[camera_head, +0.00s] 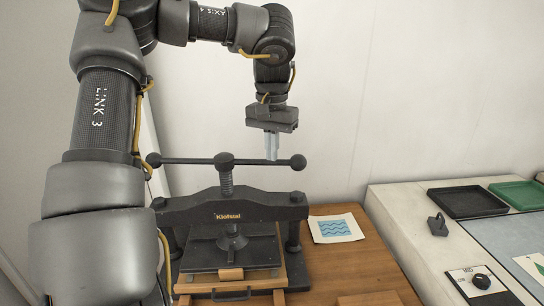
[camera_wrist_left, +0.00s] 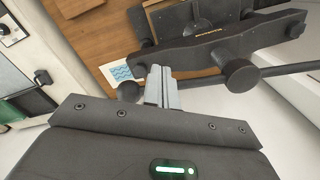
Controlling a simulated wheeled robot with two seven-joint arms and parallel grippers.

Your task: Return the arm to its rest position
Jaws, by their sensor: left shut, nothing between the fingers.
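My left gripper (camera_head: 271,146) hangs fingers down above the right half of the press's handle bar in the head view. Its two pale fingers are together with nothing between them. In the left wrist view the closed fingers (camera_wrist_left: 161,87) show in front of the press bar. My left arm comes in from the left, rises and bends over the press. The black press (camera_head: 232,207) stands on the wooden table below, with its long ball-ended bar (camera_head: 260,162) crossing just behind or under the fingertips; the exact gap cannot be told. My right gripper is not in view.
A print with blue waves (camera_head: 335,228) lies on the wooden table (camera_head: 375,266) right of the press. On the pale counter at right are a black tray (camera_head: 467,201), a green tray (camera_head: 520,194), a small dark weight (camera_head: 437,225) and a knob panel (camera_head: 479,282). A white wall stands behind.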

